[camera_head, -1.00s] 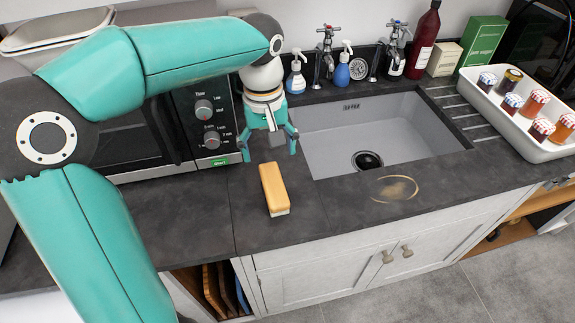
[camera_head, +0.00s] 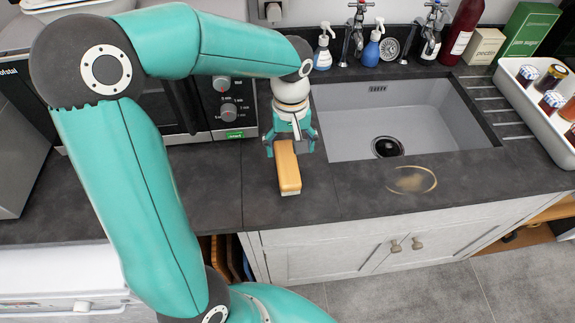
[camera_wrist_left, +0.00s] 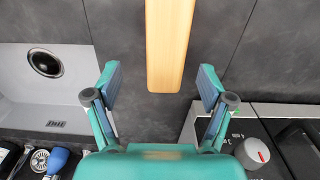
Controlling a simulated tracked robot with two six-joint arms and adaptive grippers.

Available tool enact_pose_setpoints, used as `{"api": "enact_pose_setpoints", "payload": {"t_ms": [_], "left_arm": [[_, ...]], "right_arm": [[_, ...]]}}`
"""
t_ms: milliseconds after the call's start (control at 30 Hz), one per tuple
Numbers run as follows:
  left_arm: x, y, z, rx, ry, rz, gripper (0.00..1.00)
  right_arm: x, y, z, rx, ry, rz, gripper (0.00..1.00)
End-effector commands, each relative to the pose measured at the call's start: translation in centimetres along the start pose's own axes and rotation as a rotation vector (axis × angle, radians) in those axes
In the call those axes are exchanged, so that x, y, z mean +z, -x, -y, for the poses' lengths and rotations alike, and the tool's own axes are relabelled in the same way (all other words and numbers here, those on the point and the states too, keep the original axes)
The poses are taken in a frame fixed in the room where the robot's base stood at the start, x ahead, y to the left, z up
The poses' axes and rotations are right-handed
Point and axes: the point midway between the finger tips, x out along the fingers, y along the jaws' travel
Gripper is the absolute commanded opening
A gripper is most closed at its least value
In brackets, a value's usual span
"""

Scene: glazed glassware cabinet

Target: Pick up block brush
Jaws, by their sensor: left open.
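The block brush (camera_head: 288,172) has a long yellow-tan wooden block with pale bristles at its near end. It lies on the dark worktop left of the sink. My left gripper (camera_head: 291,146) is open above the far end of the brush, its fingers to either side of it. In the left wrist view the block (camera_wrist_left: 168,45) runs in from the top and its end lies between the open fingers of the gripper (camera_wrist_left: 158,85), with clear gaps on both sides. My right gripper is not in view.
A sink (camera_head: 400,112) is right of the brush. A microwave (camera_head: 224,100) stands behind and left. Soap bottles (camera_head: 322,48) and taps line the back. A white tray (camera_head: 545,115) of jars is at right. The worktop front edge is close to the brush.

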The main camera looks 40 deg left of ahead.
Motion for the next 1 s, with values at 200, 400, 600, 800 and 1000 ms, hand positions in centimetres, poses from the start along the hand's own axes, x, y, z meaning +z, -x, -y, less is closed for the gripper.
{"api": "enact_pose_setpoints", "payload": {"t_ms": [200,400,600,800,1000], "left_arm": [[0.2,-1.3,0.3,-0.002,0.002,0.003,0.81],[0.6,-4.2,0.9,-0.004,0.001,0.005,0.81],[0.5,-5.5,0.8,0.000,0.001,0.002,0.81],[0.5,-5.5,0.8,0.001,0.002,0.001,0.78],[0.5,-5.5,0.8,0.001,0.002,0.000,0.45]], "right_arm": [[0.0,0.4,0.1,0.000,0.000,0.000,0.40],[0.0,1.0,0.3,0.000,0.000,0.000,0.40],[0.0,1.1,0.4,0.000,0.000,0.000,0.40],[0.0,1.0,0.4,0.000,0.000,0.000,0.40],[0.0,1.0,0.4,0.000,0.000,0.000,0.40]]}}
